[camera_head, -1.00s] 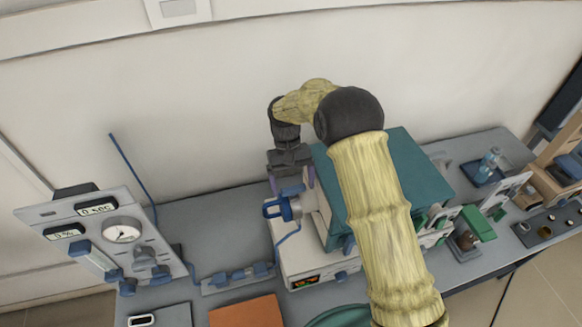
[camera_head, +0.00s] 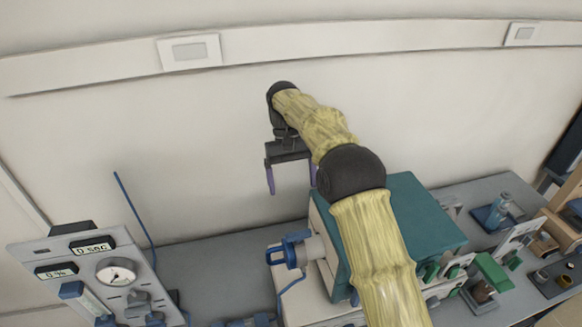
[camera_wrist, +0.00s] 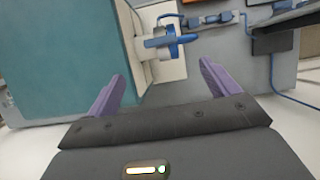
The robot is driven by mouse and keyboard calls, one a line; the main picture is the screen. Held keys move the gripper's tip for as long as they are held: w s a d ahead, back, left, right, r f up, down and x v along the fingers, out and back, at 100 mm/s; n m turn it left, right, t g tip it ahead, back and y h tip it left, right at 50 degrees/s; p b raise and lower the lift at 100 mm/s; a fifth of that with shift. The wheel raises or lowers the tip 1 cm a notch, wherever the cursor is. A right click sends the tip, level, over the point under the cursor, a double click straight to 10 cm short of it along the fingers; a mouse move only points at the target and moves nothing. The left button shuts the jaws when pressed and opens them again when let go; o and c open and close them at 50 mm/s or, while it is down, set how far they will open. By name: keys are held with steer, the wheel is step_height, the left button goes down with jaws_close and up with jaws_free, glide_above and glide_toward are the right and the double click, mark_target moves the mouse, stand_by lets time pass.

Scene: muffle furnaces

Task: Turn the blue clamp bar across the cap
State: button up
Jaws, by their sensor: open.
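The blue clamp bar (camera_head: 277,256) sits at the outer end of a grey port (camera_head: 313,248) on the left side of the teal-topped furnace (camera_head: 418,215). In the wrist view the clamp bar (camera_wrist: 183,39) shows at the top, beyond the fingers, with a blue ring around the pale port. The cap cannot be clearly told apart from the port. My gripper (camera_head: 292,187) is open and empty, above the clamp and apart from it, near the back wall. Its purple fingers (camera_wrist: 160,74) point toward the furnace side in the wrist view.
A blue tube (camera_head: 291,285) hangs below the clamp. Green-handled items and a bottle (camera_head: 503,204) stand to the right.

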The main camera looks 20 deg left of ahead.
steer(key=shift+p+v, duration=0.4)
steer(key=shift+v, duration=1.45)
steer(key=w+d+f+m+t+y+b, duration=0.1)
steer(key=w+d+t, duration=0.1)
steer(key=d, duration=0.7)
steer(key=s+d+f+m+t, duration=0.1)
steer(key=s+d, duration=0.2)
steer(key=d, duration=0.3)
steer(key=s+d+f+m+t+y+b, duration=0.1)
steer(key=s+d+f, duration=0.1)
steer(key=s+d, duration=0.2)
steer(key=s+d+f+m, duration=0.1)
steer(key=s+d, duration=0.3)
steer(key=d, duration=0.4)
steer(key=shift+s+d+f+m+t+y, duration=0.15)
steer(key=shift+d+f+m+t+y, duration=0.2)
steer(key=shift+f, duration=0.25)
steer(key=s+d+f+m+t, duration=0.1)
steer(key=s+d+f, duration=0.2)
steer(key=s, duration=0.7)
steer(key=d+b, duration=0.1)
steer(key=d, duration=0.1)
steer(key=shift+d+f+m+t, duration=0.2)
steer(key=shift+d+m+t, duration=0.1)
steer(key=shift+m+t, duration=0.05)
steer(key=shift+s, duration=0.1)
